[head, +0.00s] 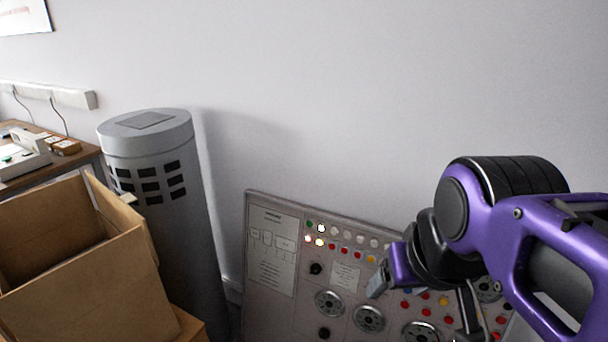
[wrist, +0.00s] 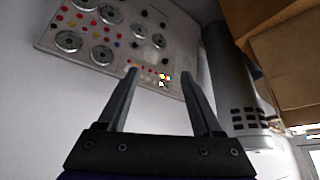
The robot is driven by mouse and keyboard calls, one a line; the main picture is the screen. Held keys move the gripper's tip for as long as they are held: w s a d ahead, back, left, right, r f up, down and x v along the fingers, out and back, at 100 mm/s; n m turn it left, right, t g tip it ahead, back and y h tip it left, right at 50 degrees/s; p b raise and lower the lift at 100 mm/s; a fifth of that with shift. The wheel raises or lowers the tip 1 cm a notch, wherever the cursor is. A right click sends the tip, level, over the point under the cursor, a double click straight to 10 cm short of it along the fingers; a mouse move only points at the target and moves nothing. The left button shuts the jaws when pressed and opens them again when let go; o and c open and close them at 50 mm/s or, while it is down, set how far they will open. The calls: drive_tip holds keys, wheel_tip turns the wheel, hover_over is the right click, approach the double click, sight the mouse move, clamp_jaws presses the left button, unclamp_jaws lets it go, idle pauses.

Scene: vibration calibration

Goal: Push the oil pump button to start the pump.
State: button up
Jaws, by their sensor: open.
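A grey control panel (head: 268,312) leans near the wall, with rows of coloured buttons, round dials and black knobs. It shows upside down in the wrist view (wrist: 182,38). Several small lights at its upper left glow white-yellow (head: 320,228); they also show in the wrist view (wrist: 163,77). I cannot read the labels, so I cannot tell which button is the oil pump button. My gripper (head: 422,303) is in front of the panel's right half and hides part of it. Its fingers are apart and empty in the wrist view (wrist: 158,65).
A tall grey cylinder (head: 180,230) with dark vents stands left of the panel. Open cardboard boxes (head: 95,290) are stacked at the lower left. A wooden table (head: 75,157) with small items is behind them. The wall above the panel is clear.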

clamp_jaws()
idle(1.5)
